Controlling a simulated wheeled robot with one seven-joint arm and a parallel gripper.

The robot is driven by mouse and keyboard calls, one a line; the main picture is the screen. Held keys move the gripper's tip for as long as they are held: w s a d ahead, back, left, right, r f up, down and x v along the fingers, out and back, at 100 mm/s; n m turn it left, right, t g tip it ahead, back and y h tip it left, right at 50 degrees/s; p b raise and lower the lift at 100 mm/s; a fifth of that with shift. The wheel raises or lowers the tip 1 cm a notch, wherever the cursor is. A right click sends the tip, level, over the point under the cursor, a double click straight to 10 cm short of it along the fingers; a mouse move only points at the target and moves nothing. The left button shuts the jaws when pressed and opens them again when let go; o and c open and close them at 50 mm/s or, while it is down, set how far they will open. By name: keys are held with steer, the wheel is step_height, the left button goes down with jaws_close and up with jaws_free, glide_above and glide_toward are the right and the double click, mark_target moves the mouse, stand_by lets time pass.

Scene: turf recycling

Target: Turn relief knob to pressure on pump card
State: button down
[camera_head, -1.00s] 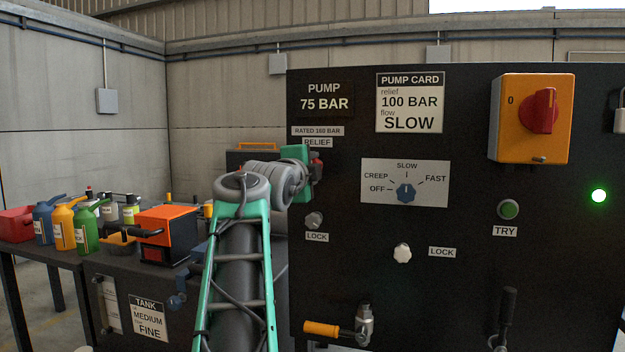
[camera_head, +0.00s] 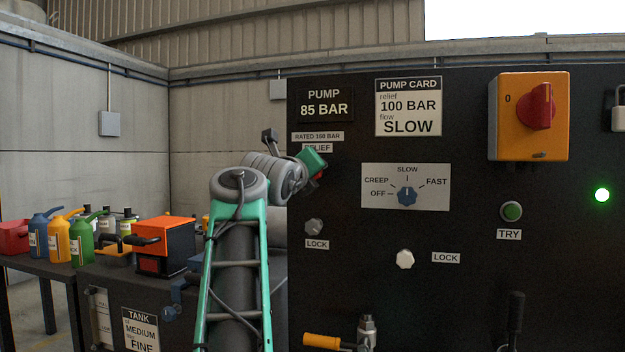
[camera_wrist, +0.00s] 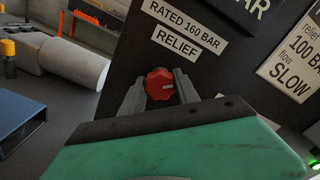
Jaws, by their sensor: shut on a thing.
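The red relief knob (camera_wrist: 159,84) sits on the black panel under the RELIEF label in the wrist view. My gripper (camera_wrist: 160,92) is shut on it, one finger on each side. In the head view my gripper (camera_head: 314,166) hides most of the knob, with a little red showing. The pump display (camera_head: 325,105) reads 85 BAR. The pump card (camera_head: 408,107) reads relief 100 BAR, flow SLOW.
Lock knobs (camera_head: 314,227) and (camera_head: 404,260) sit lower on the panel. An orange box with a red switch (camera_head: 537,107), a green TRY button (camera_head: 511,211) and a lit green lamp (camera_head: 602,195) are at right. Oil cans (camera_head: 62,225) and an orange-topped box (camera_head: 165,232) stand left.

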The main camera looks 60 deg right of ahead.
steer(key=m+b, duration=0.1)
steer(key=m, duration=0.4)
steer(key=shift+b, duration=0.4)
steer(key=shift+m, duration=0.3)
steer(key=c, duration=0.9)
jaws_free()
steer(key=s+a+b, duration=0.1)
steer(key=a, duration=0.6)
steer(key=shift+a, duration=0.35)
